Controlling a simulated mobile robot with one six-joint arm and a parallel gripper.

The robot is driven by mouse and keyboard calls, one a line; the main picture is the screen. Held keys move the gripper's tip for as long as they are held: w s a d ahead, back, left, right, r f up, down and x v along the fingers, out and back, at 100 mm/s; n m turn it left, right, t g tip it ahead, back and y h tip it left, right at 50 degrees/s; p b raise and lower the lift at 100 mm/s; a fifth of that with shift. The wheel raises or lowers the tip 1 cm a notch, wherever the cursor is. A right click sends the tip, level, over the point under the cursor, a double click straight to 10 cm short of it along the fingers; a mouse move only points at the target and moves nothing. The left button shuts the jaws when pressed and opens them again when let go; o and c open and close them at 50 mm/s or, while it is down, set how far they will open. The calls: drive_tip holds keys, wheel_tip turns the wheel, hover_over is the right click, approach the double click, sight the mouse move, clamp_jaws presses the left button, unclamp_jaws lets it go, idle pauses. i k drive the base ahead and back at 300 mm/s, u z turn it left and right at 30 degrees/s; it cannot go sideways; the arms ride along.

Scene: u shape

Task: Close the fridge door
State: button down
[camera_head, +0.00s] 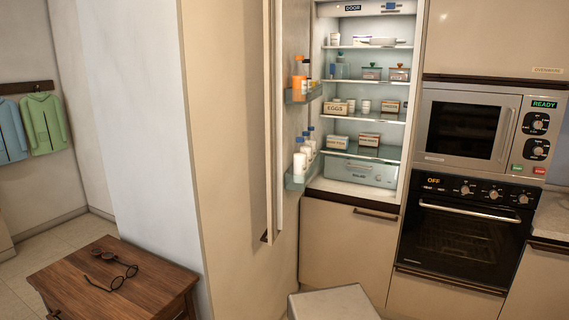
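The fridge door (290,125) stands wide open at the left of the fridge, swung out towards me and seen nearly edge-on. Its inner side carries two bins with bottles, an upper bin (303,97) and a lower bin (301,178). A long vertical strip (272,120) runs along the door's near edge. The open fridge interior (367,115) shows lit shelves with jars, cartons and an egg box, and a drawer at the bottom. My gripper is not in view.
A microwave (467,127) and an oven (466,236) are built in at the right. A wooden table (150,285) with glasses stands at lower left. A pale block (333,304) is at the bottom edge; I cannot tell what it is.

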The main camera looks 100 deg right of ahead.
sight(286, 25)
drive_tip(key=u, duration=0.25)
drive_tip(key=k, duration=0.55)
drive_tip(key=z, duration=1.55)
drive_tip(key=i, duration=1)
drive_tip(key=z, duration=0.15)
drive_tip(key=k, duration=0.5)
